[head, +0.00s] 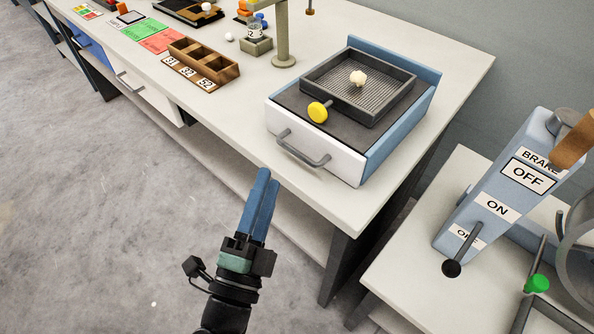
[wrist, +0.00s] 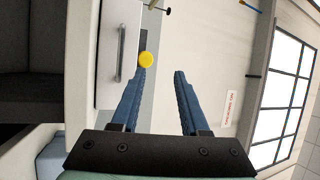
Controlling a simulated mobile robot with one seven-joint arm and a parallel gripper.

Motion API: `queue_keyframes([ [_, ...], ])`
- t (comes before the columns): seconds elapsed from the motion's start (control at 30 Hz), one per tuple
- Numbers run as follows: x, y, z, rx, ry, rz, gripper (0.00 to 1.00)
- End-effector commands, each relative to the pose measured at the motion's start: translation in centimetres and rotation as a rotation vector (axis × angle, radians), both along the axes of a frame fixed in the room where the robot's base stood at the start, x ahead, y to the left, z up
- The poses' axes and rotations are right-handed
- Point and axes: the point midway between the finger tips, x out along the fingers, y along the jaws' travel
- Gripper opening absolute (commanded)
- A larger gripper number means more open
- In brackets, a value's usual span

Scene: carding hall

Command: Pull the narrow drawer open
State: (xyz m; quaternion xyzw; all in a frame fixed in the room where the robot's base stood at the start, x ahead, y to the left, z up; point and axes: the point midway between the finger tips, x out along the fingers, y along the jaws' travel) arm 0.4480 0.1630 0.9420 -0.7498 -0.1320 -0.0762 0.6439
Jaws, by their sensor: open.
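A blue unit with a white drawer front (head: 312,146) stands on the bench. I take this as the narrow drawer. A grey bar handle (head: 302,149) runs across its front. No gap shows between the front and the blue body (head: 400,140). My gripper (head: 265,176) is in front of the bench edge, left of and below the handle in the head view, apart from it. In the wrist view my gripper (wrist: 160,75) is open and empty, and the handle (wrist: 121,52) lies to the left of the fingers.
A grey tray (head: 345,104) with a pale tuft and a yellow knob (head: 318,112) sit on top of the unit. A wooden compartment box (head: 202,64) and a post (head: 283,35) are to the left. A brake lever panel (head: 495,185) stands at right. Floor at left is clear.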

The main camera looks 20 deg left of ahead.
Motion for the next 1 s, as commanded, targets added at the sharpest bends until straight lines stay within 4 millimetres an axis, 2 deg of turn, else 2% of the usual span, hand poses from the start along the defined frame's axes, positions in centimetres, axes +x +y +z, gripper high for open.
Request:
queue_keyframes([
  [0.03, -1.0, -0.1, -3.3, 0.03, 0.047, -0.006, 0.45],
  [0.1, -1.8, -0.4, -5.4, 0.06, 0.09, -0.019, 0.45],
  [0.2, -2.2, -0.6, -6.5, 0.08, 0.115, -0.031, 0.45],
  [0.37, -0.8, -0.6, -6.0, 0.084, 0.114, -0.033, 0.45],
  [0.8, 7.3, -0.2, -4.5, 0.082, 0.112, -0.032, 0.45],
  [1.0, 9.6, -0.1, -4.2, 0.081, 0.114, -0.032, 0.45],
])
